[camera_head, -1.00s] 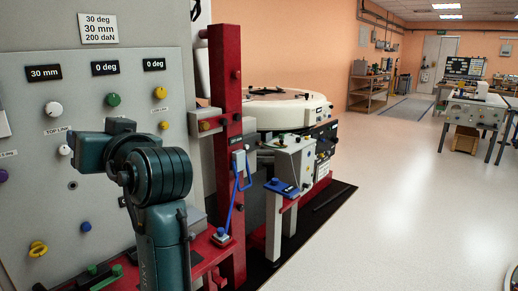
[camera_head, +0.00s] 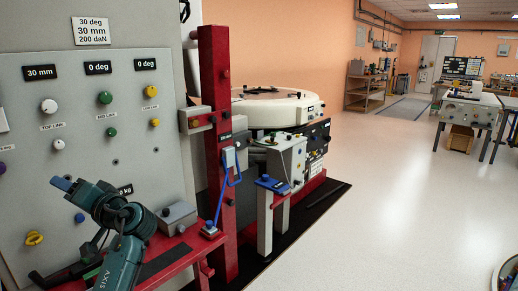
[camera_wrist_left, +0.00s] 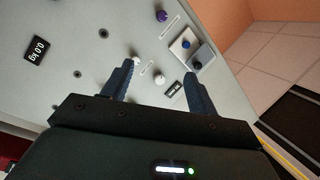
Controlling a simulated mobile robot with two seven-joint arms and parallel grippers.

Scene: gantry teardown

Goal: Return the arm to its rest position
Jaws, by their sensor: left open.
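My left arm (camera_head: 118,260) rises from the bottom left of the head view, folded low in front of the grey control panel (camera_head: 100,165). My left gripper (camera_head: 62,184) is at its far end, with a blue fingertip pointing up and left toward the panel. In the left wrist view the two blue fingers of my left gripper (camera_wrist_left: 158,69) are spread apart with nothing held between them. The panel (camera_wrist_left: 95,70) lies beyond them, with a white knob (camera_wrist_left: 159,79) in sight between the fingers. My right gripper is not in view.
A red post (camera_head: 217,130) with a blue handle (camera_head: 230,175) stands right of the arm. A red bench (camera_head: 175,252) with a grey box (camera_head: 177,218) lies close beside it. A yellow knob (camera_head: 34,238) is on the panel at lower left. Open floor (camera_head: 400,200) spreads to the right.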

